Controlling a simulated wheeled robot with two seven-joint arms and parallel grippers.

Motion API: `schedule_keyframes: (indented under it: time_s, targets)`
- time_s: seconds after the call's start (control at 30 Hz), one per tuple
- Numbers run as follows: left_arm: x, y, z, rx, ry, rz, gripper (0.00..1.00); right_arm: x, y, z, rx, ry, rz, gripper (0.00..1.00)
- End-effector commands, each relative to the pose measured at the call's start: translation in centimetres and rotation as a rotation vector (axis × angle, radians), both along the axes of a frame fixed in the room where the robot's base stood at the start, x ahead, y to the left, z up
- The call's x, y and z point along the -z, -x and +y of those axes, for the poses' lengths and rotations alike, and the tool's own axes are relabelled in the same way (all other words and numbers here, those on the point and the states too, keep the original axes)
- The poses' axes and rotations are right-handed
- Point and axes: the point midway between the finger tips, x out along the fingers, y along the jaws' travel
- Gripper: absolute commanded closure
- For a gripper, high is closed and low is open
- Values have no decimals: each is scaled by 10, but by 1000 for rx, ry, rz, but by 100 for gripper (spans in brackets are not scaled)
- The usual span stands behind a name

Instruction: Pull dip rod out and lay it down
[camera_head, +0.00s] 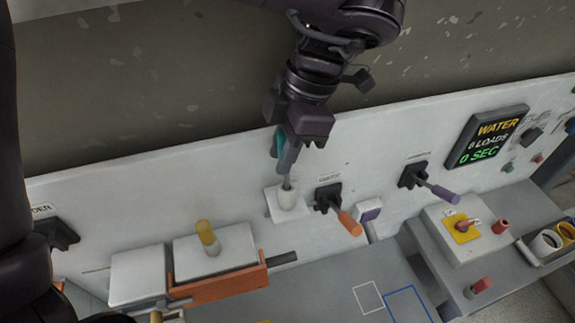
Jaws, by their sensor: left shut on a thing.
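The dip rod has a teal handle (279,143), and a thin grey shaft (288,183) shows below it. The shaft's lower end meets a white holder (287,200) on the pale panel, and the part inside is hidden. My left gripper (290,150) reaches down from the top middle and is shut on the dip rod at its handle, partly covering it. The rod stands nearly upright. My right gripper is not in view.
An orange-handled lever (349,222) and a purple-handled lever (441,190) stick out right of the holder. A white block with a yellow knob (208,238) stands left. The grey ledge (330,285) has white and blue outlines. A WATER display (492,136) is at right.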

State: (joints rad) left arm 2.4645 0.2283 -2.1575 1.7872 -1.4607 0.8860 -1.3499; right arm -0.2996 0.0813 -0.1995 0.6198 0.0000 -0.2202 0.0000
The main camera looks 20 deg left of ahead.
Motion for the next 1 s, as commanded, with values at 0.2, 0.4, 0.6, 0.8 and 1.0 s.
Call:
schedule_keyframes:
  time_s: [0.2,0.4,0.6,0.8,1.0]
  targets:
    - [-12,0,0,0,-2,-1,100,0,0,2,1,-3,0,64]
    - [-22,0,0,-1,-1,-1,100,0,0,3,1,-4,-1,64]
    - [-31,0,0,1,-3,0,100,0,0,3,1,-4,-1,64]
    - [-42,0,0,0,-2,-1,100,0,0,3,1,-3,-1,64]
    - [-49,0,0,-1,-2,0,100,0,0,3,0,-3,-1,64]
